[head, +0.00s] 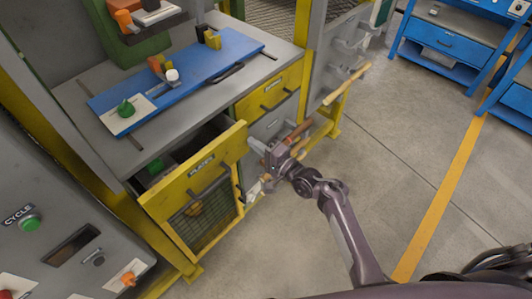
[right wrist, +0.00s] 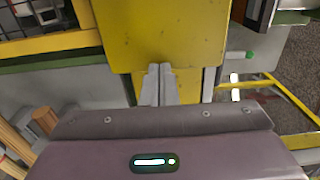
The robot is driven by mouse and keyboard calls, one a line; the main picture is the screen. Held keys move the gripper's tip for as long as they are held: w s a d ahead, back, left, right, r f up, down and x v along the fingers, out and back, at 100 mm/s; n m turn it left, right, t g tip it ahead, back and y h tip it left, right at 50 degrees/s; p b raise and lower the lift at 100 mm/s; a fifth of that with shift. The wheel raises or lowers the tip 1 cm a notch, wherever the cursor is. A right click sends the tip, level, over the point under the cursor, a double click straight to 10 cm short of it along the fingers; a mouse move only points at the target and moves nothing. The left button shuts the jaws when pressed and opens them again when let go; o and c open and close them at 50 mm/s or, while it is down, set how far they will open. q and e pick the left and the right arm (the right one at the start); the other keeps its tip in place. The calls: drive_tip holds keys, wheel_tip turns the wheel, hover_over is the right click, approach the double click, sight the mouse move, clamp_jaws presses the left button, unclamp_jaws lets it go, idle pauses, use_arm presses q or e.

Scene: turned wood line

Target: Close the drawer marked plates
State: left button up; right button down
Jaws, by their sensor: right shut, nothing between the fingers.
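The yellow drawer marked PLATES (head: 224,158) stands pulled out from the workbench, with its dark inside showing behind the front. It has a dark bar handle (head: 208,187) below the label. My right gripper (head: 254,145) is shut and empty at the right end of the drawer front, near its upper corner. In the right wrist view the closed fingers (right wrist: 160,72) point at a yellow panel (right wrist: 160,30), which looks like the drawer front. I cannot tell whether they touch it. My left gripper is not in view.
A blue board (head: 190,75) with small parts lies on the grey bench top. Another yellow drawer (head: 270,92) sits flush to the right. A grey control panel (head: 65,230) with a green button stands at the left. The floor (head: 400,120) on the right is clear.

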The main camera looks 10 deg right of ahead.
sight(248, 150)
drive_tip(key=b+x, duration=0.1)
drive_tip(key=x, duration=0.2)
drive_tip(key=shift+w+a, duration=0.1)
drive_tip(key=shift+w, duration=0.05)
drive_tip(key=shift+w+a, duration=0.1)
drive_tip(key=shift+w, duration=0.1)
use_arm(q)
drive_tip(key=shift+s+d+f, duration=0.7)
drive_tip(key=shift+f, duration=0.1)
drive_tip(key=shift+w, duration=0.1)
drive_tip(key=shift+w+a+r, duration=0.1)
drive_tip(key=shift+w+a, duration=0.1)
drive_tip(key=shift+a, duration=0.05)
